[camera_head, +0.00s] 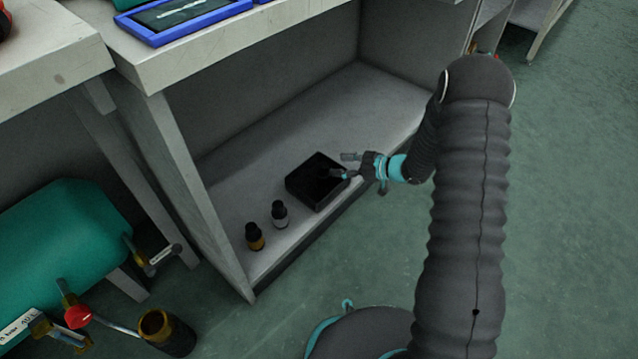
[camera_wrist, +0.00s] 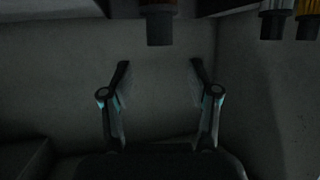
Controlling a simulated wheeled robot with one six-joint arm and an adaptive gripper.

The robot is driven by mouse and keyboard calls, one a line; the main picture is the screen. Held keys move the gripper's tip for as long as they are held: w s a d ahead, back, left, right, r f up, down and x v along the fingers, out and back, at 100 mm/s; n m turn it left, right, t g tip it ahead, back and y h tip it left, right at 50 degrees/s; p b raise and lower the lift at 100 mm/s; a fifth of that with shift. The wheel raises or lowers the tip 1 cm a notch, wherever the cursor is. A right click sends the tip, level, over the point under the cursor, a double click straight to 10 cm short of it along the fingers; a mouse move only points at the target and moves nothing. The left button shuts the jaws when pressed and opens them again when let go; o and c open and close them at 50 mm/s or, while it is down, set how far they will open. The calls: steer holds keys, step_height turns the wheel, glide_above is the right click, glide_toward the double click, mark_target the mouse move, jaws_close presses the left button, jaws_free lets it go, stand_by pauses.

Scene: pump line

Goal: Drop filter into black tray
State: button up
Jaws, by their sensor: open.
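The black tray (camera_head: 304,190) sits on the low shelf in the head view. My gripper (camera_head: 346,165) is at the tray's right edge, with its fingers reaching over that edge. The wrist view shows my gripper (camera_wrist: 160,64) open, with nothing between its fingertips. A dark cylinder (camera_wrist: 160,24) with a reddish-brown upper part shows beyond the fingertips there. I cannot tell whether it is the filter. The tray's inside is too dark in the head view to show what lies in it.
The shelf's right part is clear.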

steer(key=shift+v, duration=2.45)
steer(key=shift+f, duration=0.1)
